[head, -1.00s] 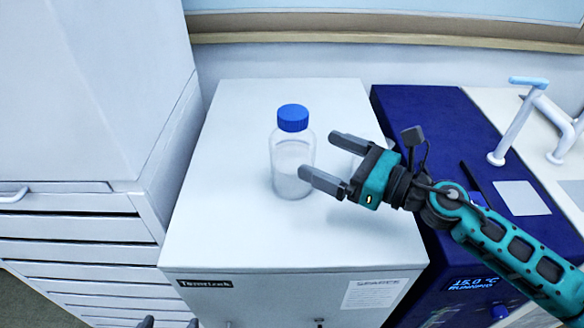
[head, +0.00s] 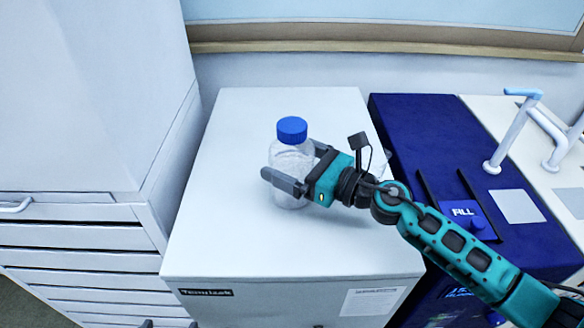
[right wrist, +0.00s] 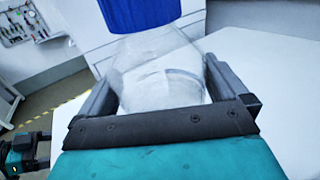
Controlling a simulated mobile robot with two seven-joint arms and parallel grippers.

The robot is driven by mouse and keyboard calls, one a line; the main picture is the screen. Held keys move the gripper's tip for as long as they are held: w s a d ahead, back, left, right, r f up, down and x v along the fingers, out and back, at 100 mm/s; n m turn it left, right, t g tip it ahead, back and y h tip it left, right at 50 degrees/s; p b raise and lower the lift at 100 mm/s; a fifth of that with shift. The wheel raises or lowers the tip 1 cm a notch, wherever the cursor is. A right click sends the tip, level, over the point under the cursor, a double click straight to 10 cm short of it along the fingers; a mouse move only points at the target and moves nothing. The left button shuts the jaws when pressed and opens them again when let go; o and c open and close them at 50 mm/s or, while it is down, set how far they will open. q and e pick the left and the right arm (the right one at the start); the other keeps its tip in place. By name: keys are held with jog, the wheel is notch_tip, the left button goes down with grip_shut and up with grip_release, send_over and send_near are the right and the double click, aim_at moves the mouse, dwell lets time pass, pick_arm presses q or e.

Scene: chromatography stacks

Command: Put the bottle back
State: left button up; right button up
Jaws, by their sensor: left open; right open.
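A clear glass bottle (head: 291,152) with a blue cap stands upright on top of a white cabinet (head: 240,120). My right gripper (head: 293,164) reaches in from the right, open, with one finger on either side of the bottle's body. In the right wrist view, the bottle (right wrist: 165,80) fills the space between the open fingers, with its blue cap beyond. I cannot tell whether the fingers touch the glass. My left gripper (head: 170,324) shows only as dark fingertips at the bottom edge of the head view, open and away from the bottle.
A dark blue instrument (head: 405,130) stands right of the cabinet, with a white surface and a pale blue-tipped pipe stand (head: 512,135) beyond it. A tall drawer unit (head: 70,230) stands close on the left. The cabinet top around the bottle is clear.

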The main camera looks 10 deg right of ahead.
jog(key=shift+c, duration=0.3)
jog(key=c, duration=1)
jog(key=shift+r, duration=0.1)
jog(key=shift+c, duration=0.8)
